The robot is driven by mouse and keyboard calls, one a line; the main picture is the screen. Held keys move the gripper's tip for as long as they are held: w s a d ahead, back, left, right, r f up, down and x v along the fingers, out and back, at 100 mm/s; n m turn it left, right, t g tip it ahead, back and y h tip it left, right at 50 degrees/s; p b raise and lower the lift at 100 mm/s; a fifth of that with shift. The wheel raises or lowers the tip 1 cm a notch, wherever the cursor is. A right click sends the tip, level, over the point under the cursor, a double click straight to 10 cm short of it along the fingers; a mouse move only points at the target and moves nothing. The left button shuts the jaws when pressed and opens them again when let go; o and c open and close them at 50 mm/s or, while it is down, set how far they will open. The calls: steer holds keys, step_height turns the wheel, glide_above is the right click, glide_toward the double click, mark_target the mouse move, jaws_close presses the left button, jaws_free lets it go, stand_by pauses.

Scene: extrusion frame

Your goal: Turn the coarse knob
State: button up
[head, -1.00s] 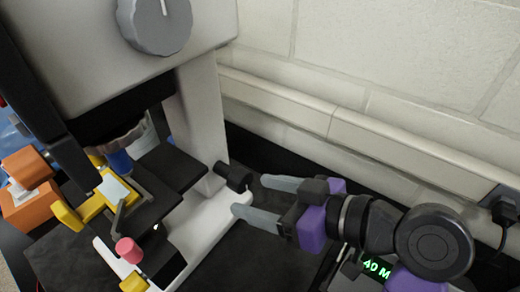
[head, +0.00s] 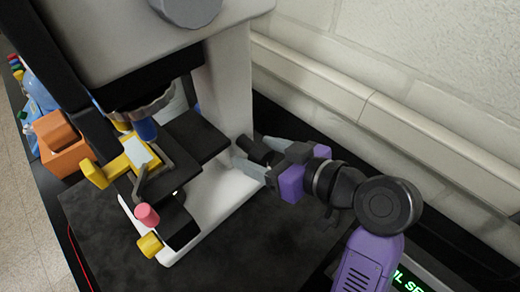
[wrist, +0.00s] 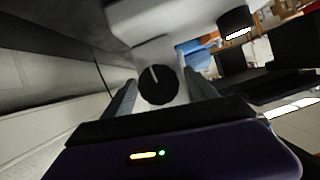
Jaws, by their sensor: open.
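The black knob (head: 258,151) sticks out of the right side of the white microscope body (head: 228,95). In the wrist view the same knob (wrist: 158,86) faces me, with a pale line on its face running up and slightly left. I take it as the coarse knob; no label shows. My gripper (head: 252,154) is open, with one grey finger on each side of the knob. In the wrist view my gripper (wrist: 160,92) has the knob between its fingers, nearer the left one. A gap shows on the right; contact on the left cannot be told.
A yellow slide holder (head: 133,158), a pink knob (head: 147,215) and a yellow knob (head: 150,245) are at the microscope's front. A large grey dial (head: 185,8) is on the head. An orange block (head: 62,145) stands left. A wall ledge (head: 330,90) runs behind my gripper.

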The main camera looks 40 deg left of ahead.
mark_target(267, 157)
steer(key=c, duration=1.3)
steer(key=shift+f+n+t+b, duration=0.25)
steer(key=shift+n+t+b, duration=0.2)
steer(key=shift+b, duration=0.45)
steer(key=shift+c, duration=0.2)
steer(key=shift+r+n+t+b, duration=0.25)
steer(key=shift+n+b, duration=0.3)
steer(key=o, duration=1.3)
steer(key=shift+o, duration=0.2)
steer(key=p+v, duration=0.3)
steer(key=v, duration=0.4)
steer(key=shift+r, duration=0.15)
steer(key=shift+s+d, duration=0.1)
steer(key=shift+d, duration=0.25)
